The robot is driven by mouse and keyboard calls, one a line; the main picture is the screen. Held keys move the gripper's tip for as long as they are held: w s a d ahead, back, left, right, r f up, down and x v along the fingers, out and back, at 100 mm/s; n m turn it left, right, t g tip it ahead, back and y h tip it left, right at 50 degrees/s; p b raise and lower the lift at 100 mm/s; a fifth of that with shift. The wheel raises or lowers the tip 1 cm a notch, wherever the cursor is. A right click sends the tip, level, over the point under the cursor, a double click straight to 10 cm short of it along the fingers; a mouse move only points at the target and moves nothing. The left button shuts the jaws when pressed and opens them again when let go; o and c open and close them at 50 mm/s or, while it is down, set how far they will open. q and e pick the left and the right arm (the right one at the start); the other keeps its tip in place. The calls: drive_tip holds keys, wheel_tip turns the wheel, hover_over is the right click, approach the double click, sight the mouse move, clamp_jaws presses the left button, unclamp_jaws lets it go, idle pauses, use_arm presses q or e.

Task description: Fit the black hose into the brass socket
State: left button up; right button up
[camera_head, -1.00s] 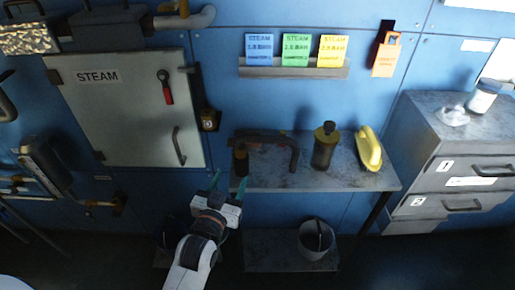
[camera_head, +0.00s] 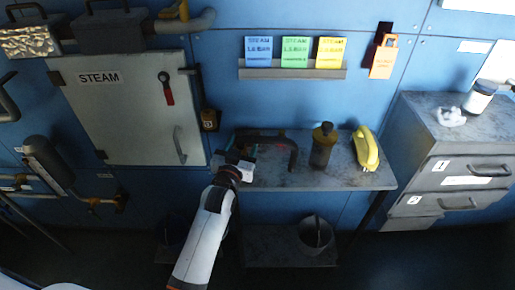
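A dark curved hose-like piece (camera_head: 292,152) lies at the back of the grey shelf, its right end bent down toward the front. My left gripper (camera_head: 243,153) is at the shelf's left end, by the left part of this piece. Its teal fingers are partly hidden and small, so I cannot tell whether they hold anything. A brass-coloured fitting (camera_head: 208,120) is on the wall right of the STEAM door; I cannot tell whether it is the socket. Another brass-coloured fitting (camera_head: 103,201) is on the pipework at left. My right gripper is not in view.
On the grey shelf (camera_head: 340,181) stand a dark bottle with a yellowish top (camera_head: 322,147) and a yellow object (camera_head: 366,149). A bucket (camera_head: 316,236) stands below. A grey drawer cabinet (camera_head: 458,166) is at right. The STEAM door (camera_head: 125,112) is shut.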

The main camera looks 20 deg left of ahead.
use_arm(q)
drive_tip(key=shift+c, duration=0.3)
clamp_jaws()
drive_tip(key=shift+r, duration=0.2)
